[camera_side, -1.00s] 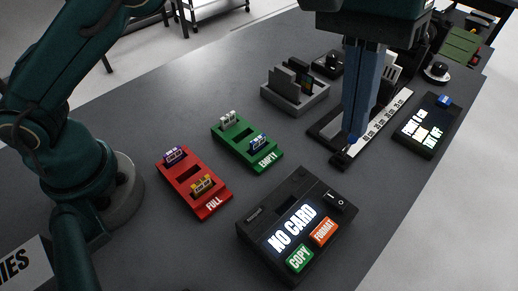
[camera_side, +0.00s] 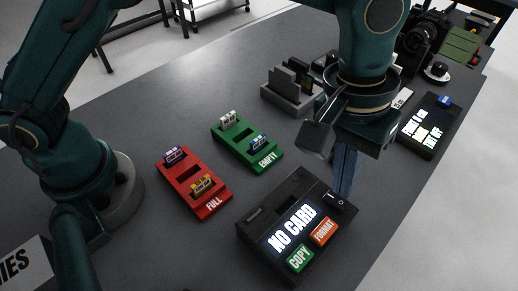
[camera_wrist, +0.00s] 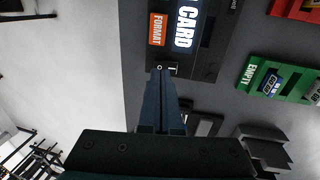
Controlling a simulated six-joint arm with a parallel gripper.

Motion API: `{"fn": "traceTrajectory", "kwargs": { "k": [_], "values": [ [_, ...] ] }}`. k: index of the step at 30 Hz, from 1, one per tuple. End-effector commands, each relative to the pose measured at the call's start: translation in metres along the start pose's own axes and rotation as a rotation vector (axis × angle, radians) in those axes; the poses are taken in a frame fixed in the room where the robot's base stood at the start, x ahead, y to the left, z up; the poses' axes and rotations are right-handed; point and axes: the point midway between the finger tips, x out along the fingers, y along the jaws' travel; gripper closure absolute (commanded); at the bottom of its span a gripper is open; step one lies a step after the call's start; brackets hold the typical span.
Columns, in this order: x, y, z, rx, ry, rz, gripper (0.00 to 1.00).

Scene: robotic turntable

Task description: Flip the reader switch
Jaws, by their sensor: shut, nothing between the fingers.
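The black card reader (camera_side: 262,222) lies on the table with its screen reading "NO CARD" and with a green COPY button (camera_side: 300,258) and an orange FORMAT button (camera_side: 323,232). Its black rocker switch (camera_side: 336,200), marked I and O, is at its upper right corner. My gripper (camera_side: 343,190) is shut and empty, pointing down with its blue fingertips at the switch. In the wrist view the tips of my gripper (camera_wrist: 160,72) are beside the switch (camera_wrist: 167,67) and partly overlap it. I cannot tell whether they touch it.
A red FULL tray (camera_side: 190,180) and a green EMPTY tray (camera_side: 243,143) hold small cards left of the reader. A grey slotted holder (camera_side: 285,98) stands behind. A black device with a lit screen (camera_side: 428,125) is at the right, near the table edge. Bare table lies in front.

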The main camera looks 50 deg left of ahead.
Motion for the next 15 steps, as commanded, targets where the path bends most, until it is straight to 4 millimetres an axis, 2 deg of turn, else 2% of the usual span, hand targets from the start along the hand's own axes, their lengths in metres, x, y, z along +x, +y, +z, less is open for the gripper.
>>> {"fn": "traceTrajectory", "kwargs": {
  "k": [1,6,15],
  "values": [
    [0.008,-0.001,0.001,0.000,-0.003,-0.003,1.00],
    [0.021,0.000,0.001,0.001,-0.001,0.000,1.00],
    [0.024,0.000,0.000,0.001,0.000,0.000,1.00]
  ]
}}
